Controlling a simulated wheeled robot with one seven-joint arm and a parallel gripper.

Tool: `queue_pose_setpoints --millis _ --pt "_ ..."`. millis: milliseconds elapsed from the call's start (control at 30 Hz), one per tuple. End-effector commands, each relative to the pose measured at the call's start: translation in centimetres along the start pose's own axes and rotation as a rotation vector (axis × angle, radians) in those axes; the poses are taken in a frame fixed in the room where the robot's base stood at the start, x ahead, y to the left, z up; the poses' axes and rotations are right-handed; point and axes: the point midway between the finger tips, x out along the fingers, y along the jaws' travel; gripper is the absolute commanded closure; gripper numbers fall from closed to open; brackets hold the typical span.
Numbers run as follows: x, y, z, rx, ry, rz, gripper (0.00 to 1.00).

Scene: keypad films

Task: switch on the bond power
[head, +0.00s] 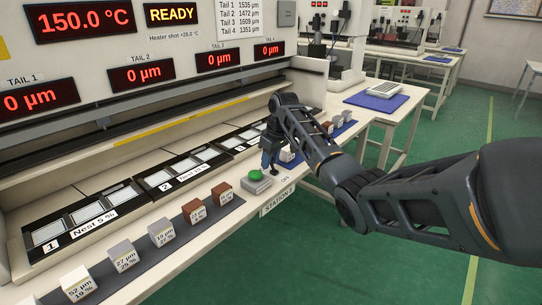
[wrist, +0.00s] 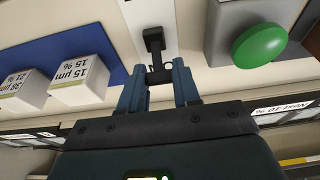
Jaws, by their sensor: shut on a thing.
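The bond power switch shows in the wrist view as a black lever (wrist: 154,42) on a pale plate (wrist: 151,14). My gripper (wrist: 159,80) is shut on the lever, with one blue finger on each side of it. In the head view my gripper (head: 268,158) points down at the bench front, just behind the green button (head: 255,175). There the lever is hidden by the gripper. I cannot tell from these frames which way the lever is set.
A grey box with the green button (wrist: 259,46) stands close to my gripper. Labelled blocks (wrist: 80,82) sit on a blue mat (wrist: 62,42) on the other side. Nest trays (head: 88,212) lie behind. Displays show 150.0 °C, READY (head: 171,14) and 0 µm tails.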

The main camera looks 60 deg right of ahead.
Motion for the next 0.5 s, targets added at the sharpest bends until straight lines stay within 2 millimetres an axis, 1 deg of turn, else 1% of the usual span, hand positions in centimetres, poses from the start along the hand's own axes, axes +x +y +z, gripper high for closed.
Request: queue_pose_setpoints --millis 200,467,500 --pt "0.12 -0.04 -0.30 0.000 -0.058 0.000 0.99" --pt "0.19 -0.02 -0.25 0.000 -0.060 0.000 0.99" --pt "0.19 -0.02 -0.25 0.000 -0.060 0.000 0.67"
